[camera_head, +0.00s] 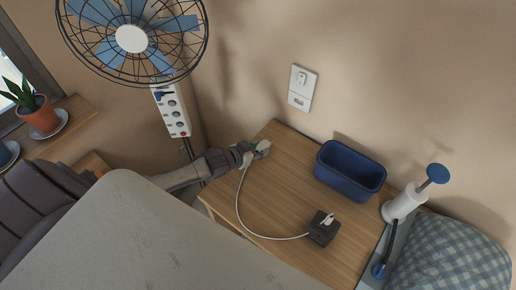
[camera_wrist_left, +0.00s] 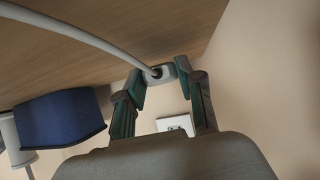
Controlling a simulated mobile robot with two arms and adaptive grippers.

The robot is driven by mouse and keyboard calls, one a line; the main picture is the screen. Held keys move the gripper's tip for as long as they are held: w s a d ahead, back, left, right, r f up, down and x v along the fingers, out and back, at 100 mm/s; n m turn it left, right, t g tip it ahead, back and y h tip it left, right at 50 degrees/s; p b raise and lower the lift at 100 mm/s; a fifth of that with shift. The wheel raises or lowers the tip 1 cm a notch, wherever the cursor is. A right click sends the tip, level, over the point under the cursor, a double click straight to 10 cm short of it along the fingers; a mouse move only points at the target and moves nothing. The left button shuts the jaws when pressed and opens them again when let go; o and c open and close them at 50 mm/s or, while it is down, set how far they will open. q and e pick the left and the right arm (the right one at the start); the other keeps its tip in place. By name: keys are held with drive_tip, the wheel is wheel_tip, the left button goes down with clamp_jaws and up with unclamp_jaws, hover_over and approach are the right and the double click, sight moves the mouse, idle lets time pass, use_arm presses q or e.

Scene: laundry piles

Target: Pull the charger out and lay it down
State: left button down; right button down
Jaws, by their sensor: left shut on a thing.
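My left gripper (camera_head: 257,151) is over the far left end of the wooden table (camera_head: 262,205), close to the wall. It is shut on the charger (camera_head: 263,147), a small pale grey block with a white cable. In the left wrist view the charger (camera_wrist_left: 160,74) sits between the teal fingertips (camera_wrist_left: 158,82), with the cable leaving it toward upper left. The charger is out of any socket. Whether it touches the tabletop I cannot tell. The cable curves over the table to a small black cube (camera_head: 323,228) with a white plug on top. My right gripper is not in view.
A power strip (camera_head: 172,109) hangs below the fan (camera_head: 131,39). The table's middle is mostly clear.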

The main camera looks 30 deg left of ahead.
use_arm(q)
drive_tip(key=c, duration=0.7)
unclamp_jaws()
drive_tip(key=shift+o, duration=0.2)
drive_tip(key=shift+s, duration=0.1)
drive_tip(key=shift+s+a+r, duration=0.1)
drive_tip(key=shift+s+r, duration=0.1)
drive_tip(key=shift+s, duration=0.1)
drive_tip(key=v, duration=1.1)
drive_tip(key=shift+r, duration=0.15)
